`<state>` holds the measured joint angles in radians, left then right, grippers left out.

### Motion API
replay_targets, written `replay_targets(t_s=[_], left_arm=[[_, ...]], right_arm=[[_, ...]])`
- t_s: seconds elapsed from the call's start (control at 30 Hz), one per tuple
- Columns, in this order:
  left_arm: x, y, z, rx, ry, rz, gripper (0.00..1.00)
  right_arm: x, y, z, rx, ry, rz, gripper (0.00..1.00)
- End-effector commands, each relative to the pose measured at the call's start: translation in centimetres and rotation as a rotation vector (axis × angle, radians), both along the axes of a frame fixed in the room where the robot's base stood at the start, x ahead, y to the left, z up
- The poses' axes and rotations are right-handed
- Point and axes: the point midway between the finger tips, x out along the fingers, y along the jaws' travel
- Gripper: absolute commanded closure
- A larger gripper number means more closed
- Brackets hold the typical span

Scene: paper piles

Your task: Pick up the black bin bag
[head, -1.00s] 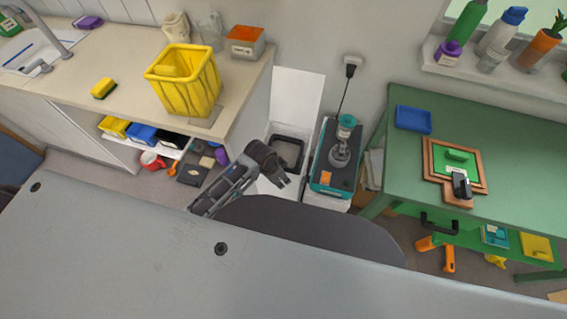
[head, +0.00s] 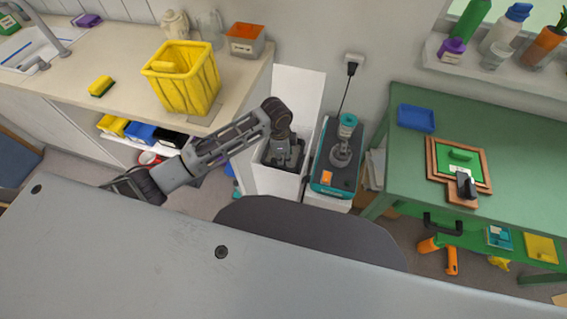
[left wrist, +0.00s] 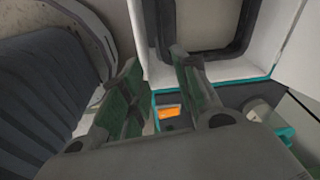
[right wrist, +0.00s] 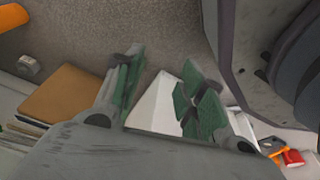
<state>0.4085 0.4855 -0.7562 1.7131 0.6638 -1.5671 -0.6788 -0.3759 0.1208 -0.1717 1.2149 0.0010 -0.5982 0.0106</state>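The black bin bag (left wrist: 247,28) shows in the left wrist view as a dark rim lining the mouth of the white bin (left wrist: 218,71). In the head view the bin (head: 277,183) stands on the floor with its lid up, and my arm hides most of the bag. My left gripper (head: 285,163) is over the bin mouth, pointing down. In the left wrist view its fingers (left wrist: 155,62) are apart with nothing between them, and the bag rim lies beyond them. My right gripper (right wrist: 160,70) is open and empty over the floor, seen only in its wrist view.
A teal-and-grey machine (head: 333,175) stands right beside the bin. A counter with a yellow basket (head: 185,85) is on the left. A green table (head: 500,130) is on the right. A grey desktop (head: 130,260) fills the foreground, with a dark rounded shape (head: 305,232) behind it.

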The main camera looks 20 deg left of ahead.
Motion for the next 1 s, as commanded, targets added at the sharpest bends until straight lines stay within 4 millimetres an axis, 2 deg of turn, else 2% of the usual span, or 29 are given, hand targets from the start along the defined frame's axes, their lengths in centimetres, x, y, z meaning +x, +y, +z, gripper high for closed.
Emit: replay_targets(t_s=[0.2,0.4,0.83,1.0], left_arm=[[1.5,2.0,1.3,0.063,0.022,-0.109,0.70],[2.2,3.3,2.1,0.101,0.044,-0.172,0.70],[2.3,3.7,2.4,0.109,0.051,-0.189,0.70],[2.3,3.6,1.9,0.109,0.052,-0.189,0.70]], right_arm=[[-1.9,-0.7,-2.7,-0.004,0.005,0.002,0.60],[-3.0,-1.2,-4.2,-0.006,0.005,0.003,0.60],[-3.3,-1.3,-4.5,-0.005,0.003,0.003,0.60],[-3.2,-1.2,-4.4,-0.005,0.002,0.003,0.60]])
